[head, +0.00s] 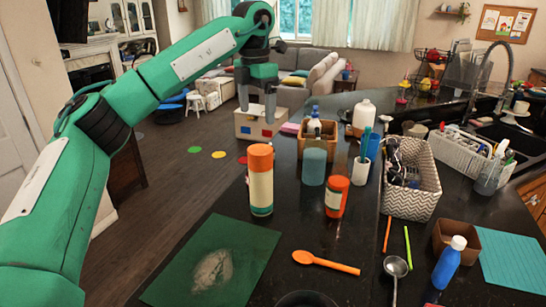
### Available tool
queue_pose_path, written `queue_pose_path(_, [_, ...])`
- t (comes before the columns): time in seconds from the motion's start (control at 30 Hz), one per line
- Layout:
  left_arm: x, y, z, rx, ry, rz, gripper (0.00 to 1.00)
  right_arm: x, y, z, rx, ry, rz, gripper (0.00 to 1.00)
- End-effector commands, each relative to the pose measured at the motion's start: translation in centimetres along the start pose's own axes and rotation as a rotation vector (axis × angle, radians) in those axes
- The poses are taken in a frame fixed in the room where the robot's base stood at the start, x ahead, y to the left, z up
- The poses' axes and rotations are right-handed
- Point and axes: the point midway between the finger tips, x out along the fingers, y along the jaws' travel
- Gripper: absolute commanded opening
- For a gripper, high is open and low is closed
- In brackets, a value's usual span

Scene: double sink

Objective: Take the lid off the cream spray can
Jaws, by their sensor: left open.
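The cream spray can (261,191) stands upright on the dark counter, near its left edge. Its orange lid (260,157) is on top. My left gripper (257,117) points down with its fingers apart and nothing between them. In the picture it is just above the lid, with a gap between; its exact depth is hard to tell. My right gripper is not in the picture.
A shorter orange-topped container (336,197) and a teal cylinder (314,167) stand right of the can. A green mat (215,262) and an orange spoon (326,262) lie in front. A patterned basket (411,203) stands further right.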

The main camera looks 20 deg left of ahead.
Motion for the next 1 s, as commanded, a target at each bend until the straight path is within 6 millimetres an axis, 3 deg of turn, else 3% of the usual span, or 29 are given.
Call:
queue_pose_path(0.33, [4.3,0.2,-0.2,-0.003,0.010,0.005,0.85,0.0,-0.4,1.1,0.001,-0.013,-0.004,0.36])
queue_pose_path(0.6, [7.7,0.2,-0.1,-0.004,0.009,0.007,0.85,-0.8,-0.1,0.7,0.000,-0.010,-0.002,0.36])
queue_pose_path(0.73, [8.4,0.2,-0.1,-0.004,0.007,0.006,0.85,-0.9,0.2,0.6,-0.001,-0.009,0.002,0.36])
queue_pose_path(1.0, [10.9,0.3,0.9,-0.004,0.010,0.005,0.85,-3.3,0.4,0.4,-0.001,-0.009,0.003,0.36])
